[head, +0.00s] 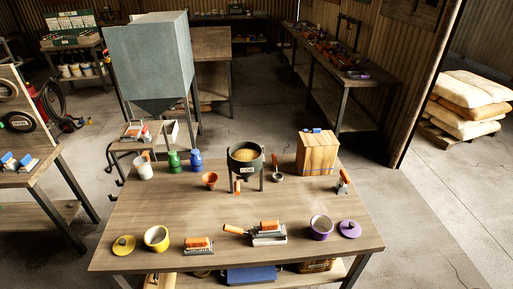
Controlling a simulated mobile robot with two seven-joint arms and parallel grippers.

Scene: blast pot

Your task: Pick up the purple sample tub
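The purple sample tub (320,232) stands upright on the front right part of the wooden workbench (150,213). Its top is open and a pale content shows inside. A round purple lid (350,229) with a knob lies on the bench just right of the tub, apart from it. Neither of my grippers shows in the head view.
Left of the tub are a brush-like tool (268,235) with orange handles, an orange-topped block (198,244), a yellow tub (156,239) and a yellow lid (124,245). Behind stand a dark pot on legs (245,157) and a wooden box (317,154).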

